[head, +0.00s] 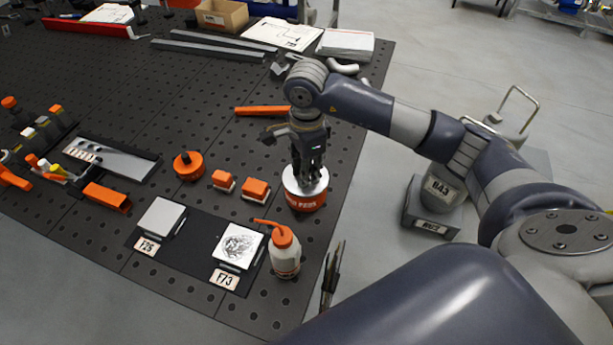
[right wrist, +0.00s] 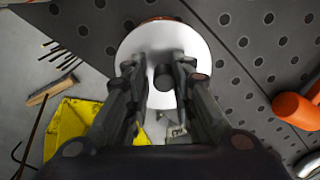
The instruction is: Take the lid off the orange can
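The orange can (head: 306,201) stands upright near the right edge of the dark perforated table, with partly hidden lettering on its side. Its pale round lid (head: 293,186) is on top; in the right wrist view the lid (right wrist: 203,50) is a white disc with a dark knob (right wrist: 163,77) near its middle. My right gripper (head: 309,178) points down from above at the lid. In the right wrist view its fingers (right wrist: 163,65) are apart on either side of the knob, with gaps visible. My left gripper is not seen.
An orange-capped squeeze bottle (head: 285,255) stands in front of the can. Two small orange blocks (head: 255,189) and a round orange item (head: 188,166) lie left of it. A dark mat (head: 205,238) holds two plates. An orange bar (head: 262,111) lies behind.

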